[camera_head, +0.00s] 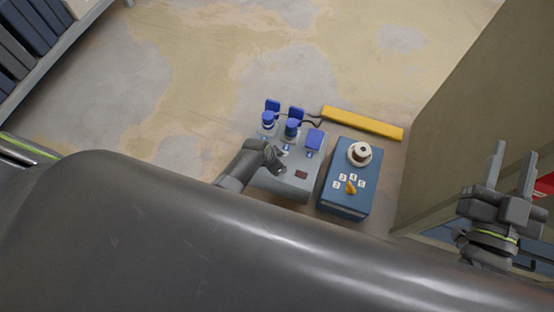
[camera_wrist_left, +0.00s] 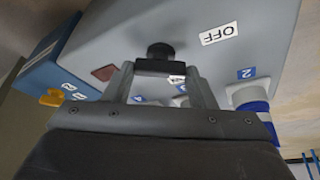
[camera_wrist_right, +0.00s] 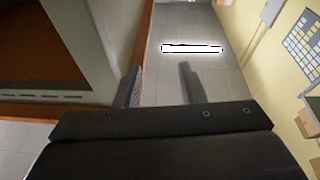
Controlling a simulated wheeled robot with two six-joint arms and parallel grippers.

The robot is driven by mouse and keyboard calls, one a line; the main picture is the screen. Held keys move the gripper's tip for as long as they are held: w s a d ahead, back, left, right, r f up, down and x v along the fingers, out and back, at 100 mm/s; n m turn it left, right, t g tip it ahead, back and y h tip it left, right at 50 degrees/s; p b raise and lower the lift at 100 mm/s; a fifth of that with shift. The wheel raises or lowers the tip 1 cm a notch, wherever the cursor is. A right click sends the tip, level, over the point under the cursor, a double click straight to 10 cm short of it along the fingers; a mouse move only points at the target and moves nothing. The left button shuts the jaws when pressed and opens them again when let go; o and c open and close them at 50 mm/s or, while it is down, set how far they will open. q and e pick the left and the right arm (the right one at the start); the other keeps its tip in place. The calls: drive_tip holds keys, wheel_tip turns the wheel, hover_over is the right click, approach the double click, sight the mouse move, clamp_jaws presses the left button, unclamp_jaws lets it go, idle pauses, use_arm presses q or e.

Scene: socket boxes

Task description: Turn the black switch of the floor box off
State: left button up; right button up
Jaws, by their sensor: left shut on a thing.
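The floor box (camera_head: 291,188) is a grey box on the floor, with blue plugs and sockets along its far side. In the left wrist view its grey face (camera_wrist_left: 130,30) carries an OFF label (camera_wrist_left: 219,33) beside the black switch (camera_wrist_left: 159,52). My left gripper (camera_head: 272,155) is at the box's top left. In the left wrist view its fingers (camera_wrist_left: 165,85) are shut on the black switch's bar, one on each side. A label behind the switch is partly hidden. My right gripper (camera_head: 510,170) is open and empty at the far right, away from the box.
A blue box (camera_head: 345,200) with a yellow pointer knob (camera_head: 351,188), numbered labels and a white round part stands right of the floor box. A yellow bar (camera_head: 362,123) lies behind it. A beige wall or cabinet (camera_head: 465,100) rises at the right. Floor beyond is clear.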

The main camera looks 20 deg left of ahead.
use_arm(q)
drive_tip(key=shift+s+d+n+y+p, duration=0.1)
drive_tip(key=shift+n+y+p, duration=0.4)
drive_tip(key=shift+n, duration=0.5)
drive_tip(key=n+p, duration=0.1)
drive_tip(key=n, duration=0.1)
drive_tip(key=shift+n+t+y, duration=0.3)
drive_tip(key=shift+y, duration=0.1)
drive_tip(key=shift+d+n, duration=0.1)
drive_tip(key=shift+n, duration=0.4)
drive_tip(key=shift+n+y, duration=0.3)
drive_tip(key=shift+n, duration=0.2)
use_arm(e)
drive_tip(key=s+f+m+g+y, duration=0.1)
drive_tip(key=s+f+g, duration=0.2)
drive_tip(key=f+g, duration=0.6)
wheel_tip(320, 180, down, 5)
drive_tip(key=shift+a+f, duration=0.1)
drive_tip(key=shift+a, duration=0.15)
drive_tip(key=shift+s, duration=0.15)
use_arm(q)
drive_tip(key=o, duration=1)
